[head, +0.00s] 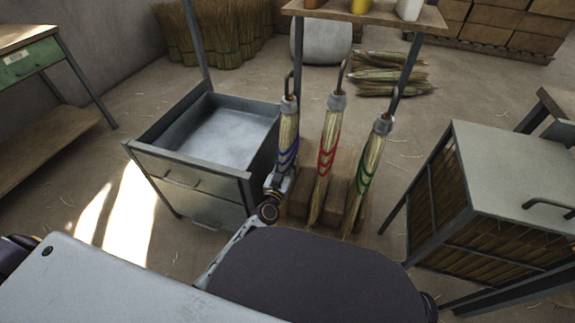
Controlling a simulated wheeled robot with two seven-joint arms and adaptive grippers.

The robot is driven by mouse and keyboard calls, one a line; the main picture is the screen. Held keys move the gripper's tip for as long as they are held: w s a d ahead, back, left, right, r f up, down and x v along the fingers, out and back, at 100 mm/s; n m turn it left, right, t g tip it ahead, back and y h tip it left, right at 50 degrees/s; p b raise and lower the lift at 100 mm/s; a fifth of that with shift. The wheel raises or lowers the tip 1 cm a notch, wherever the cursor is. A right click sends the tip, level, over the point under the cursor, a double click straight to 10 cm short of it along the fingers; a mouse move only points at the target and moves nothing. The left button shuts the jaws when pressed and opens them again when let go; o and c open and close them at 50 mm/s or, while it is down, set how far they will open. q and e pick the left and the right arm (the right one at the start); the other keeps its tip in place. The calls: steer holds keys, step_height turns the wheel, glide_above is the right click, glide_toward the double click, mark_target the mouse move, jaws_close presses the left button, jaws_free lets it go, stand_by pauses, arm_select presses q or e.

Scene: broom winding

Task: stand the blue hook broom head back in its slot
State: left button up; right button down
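The blue hook broom head (288,140) stands nearly upright at the left of a row of three, its hook at the top and blue bands around its straw. My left gripper (283,184) is at its lower end, touching or very close to it. The fingers are small and partly hidden against the straw, so I cannot tell whether they grip it. The gripper and wrist hide the foot of the blue head and its slot. The wooden slotted block (298,200) shows beside it. My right gripper is not in view.
The red-banded broom head (327,150) and green-banded broom head (368,165) stand close on the right. A metal drawer cabinet (190,165) with an open top tray is close on the left. A shelf (365,12) stands behind, a grey-topped crate (515,175) at right.

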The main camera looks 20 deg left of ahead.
arm_select(q)
steer(key=o, duration=0.4)
steer(key=shift+s+r, duration=0.1)
steer(key=shift+r, duration=0.05)
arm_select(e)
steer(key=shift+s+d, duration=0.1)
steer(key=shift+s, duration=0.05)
arm_select(q)
steer(key=s+p, duration=0.3)
steer(key=s, duration=0.8)
steer(key=shift+s+a, duration=0.25)
steer(key=shift+s, duration=0.15)
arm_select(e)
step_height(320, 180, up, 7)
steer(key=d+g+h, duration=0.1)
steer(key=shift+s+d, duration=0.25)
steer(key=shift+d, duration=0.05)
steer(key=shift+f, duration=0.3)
arm_select(q)
steer(key=shift+d, duration=0.15)
